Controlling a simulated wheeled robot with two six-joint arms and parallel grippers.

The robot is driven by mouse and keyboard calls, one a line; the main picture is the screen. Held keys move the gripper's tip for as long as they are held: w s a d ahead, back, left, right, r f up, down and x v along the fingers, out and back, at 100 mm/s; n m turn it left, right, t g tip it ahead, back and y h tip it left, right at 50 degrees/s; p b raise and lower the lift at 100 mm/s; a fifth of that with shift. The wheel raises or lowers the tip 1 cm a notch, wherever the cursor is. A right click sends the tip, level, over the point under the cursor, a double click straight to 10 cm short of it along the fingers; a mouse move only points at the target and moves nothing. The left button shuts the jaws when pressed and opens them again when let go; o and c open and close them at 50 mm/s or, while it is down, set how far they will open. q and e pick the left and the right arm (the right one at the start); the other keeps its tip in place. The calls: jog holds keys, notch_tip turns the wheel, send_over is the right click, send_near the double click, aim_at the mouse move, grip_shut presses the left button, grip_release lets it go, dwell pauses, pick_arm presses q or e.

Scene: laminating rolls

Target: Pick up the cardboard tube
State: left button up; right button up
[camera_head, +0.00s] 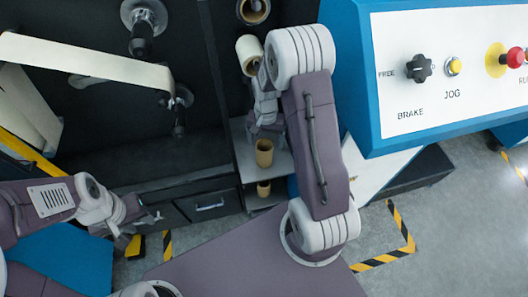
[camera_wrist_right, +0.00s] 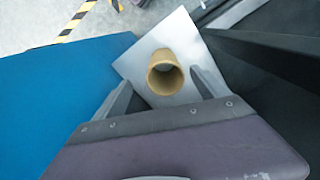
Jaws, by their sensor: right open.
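A tan cardboard tube (camera_head: 264,153) stands upright on a light grey shelf plate (camera_head: 283,166), its open top showing. In the right wrist view the tube (camera_wrist_right: 165,72) stands on the plate (camera_wrist_right: 183,28) between and just beyond my two fingers, with no visible contact. My right gripper (camera_head: 264,128) is above the tube, open and empty; it also shows in the right wrist view (camera_wrist_right: 158,82). A second, similar tube (camera_head: 264,188) is on a lower level. My left gripper (camera_head: 148,217) is low at the left, away from the tubes; its jaw gap is unclear.
A blue machine with a white control panel (camera_head: 440,75) stands at the right. A cream roll (camera_head: 249,54) is beside my right arm. A dark machine frame (camera_head: 225,90) borders the shelf on the left. Yellow-black floor tape (camera_head: 385,258) marks open floor at the lower right.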

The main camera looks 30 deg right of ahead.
aim_at(266, 147)
jog(key=f, duration=0.4)
jog(key=shift+w+d+f+b, duration=0.2)
jog(key=shift+w+b, duration=0.1)
jog(key=shift+b, duration=0.1)
jog(key=f, duration=0.3)
jog(key=f+b, duration=0.1)
jog(key=f, duration=0.1)
jog(key=shift+w+a, duration=0.1)
jog(key=shift+w, duration=0.3)
jog(key=shift+s, duration=0.1)
jog(key=shift+c, duration=0.6)
jog(key=c, duration=1.3)
notch_tip(266, 147, up, 10)
jog(key=shift+r+p, duration=0.1)
jog(key=shift+p, duration=0.9)
jog(key=shift+c, duration=0.2)
